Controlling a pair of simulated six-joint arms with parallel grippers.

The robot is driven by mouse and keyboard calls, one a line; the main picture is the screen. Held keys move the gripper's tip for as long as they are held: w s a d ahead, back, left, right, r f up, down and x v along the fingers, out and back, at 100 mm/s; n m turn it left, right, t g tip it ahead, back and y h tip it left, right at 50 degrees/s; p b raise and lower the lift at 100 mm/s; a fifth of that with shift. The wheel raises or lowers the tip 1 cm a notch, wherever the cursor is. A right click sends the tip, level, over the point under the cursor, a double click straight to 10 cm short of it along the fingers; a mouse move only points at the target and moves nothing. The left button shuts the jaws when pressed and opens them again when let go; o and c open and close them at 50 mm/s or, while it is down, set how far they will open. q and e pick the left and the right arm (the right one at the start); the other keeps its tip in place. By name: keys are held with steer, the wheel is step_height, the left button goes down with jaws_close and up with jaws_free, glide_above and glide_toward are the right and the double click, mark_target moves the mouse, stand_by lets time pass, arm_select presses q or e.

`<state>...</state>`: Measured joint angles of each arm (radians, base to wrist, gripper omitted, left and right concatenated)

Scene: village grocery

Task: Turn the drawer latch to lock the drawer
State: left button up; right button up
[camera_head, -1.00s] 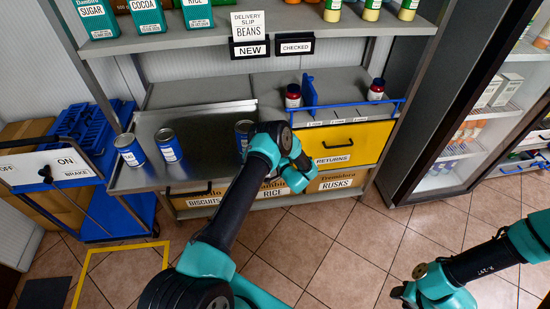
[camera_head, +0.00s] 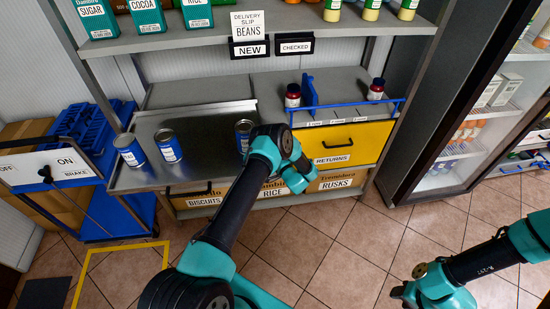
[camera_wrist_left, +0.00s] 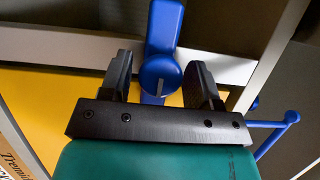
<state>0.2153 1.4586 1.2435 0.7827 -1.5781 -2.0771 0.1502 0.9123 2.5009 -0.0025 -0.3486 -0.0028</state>
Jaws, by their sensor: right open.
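The yellow drawer (camera_head: 345,143), labelled RETURNS, sits under the shelf in the head view and looks closed. The blue latch (camera_wrist_left: 160,72), with its round knob, stands in front of the yellow front and pale rail in the left wrist view. My left gripper (camera_wrist_left: 162,80) is open, with one dark finger on each side of the latch; I cannot tell whether either touches it. In the head view my left arm hides the latch and that gripper's fingers. My right gripper (camera_head: 404,294) is open and empty, low at the right over the floor.
Blue cans (camera_head: 168,146) stand on the metal counter to the left. Red jars (camera_head: 292,95) stand above the drawer, beside a blue rail (camera_head: 350,105). Crates labelled RICE and RUSKS (camera_head: 335,180) lie below. A glass-front fridge is at right; tiled floor is clear between.

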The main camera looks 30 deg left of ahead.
arm_select(q)
steer(key=shift+o, duration=0.6)
steer(key=v, duration=1.7)
steer(key=shift+s, duration=0.15)
steer(key=shift+d+f, duration=0.15)
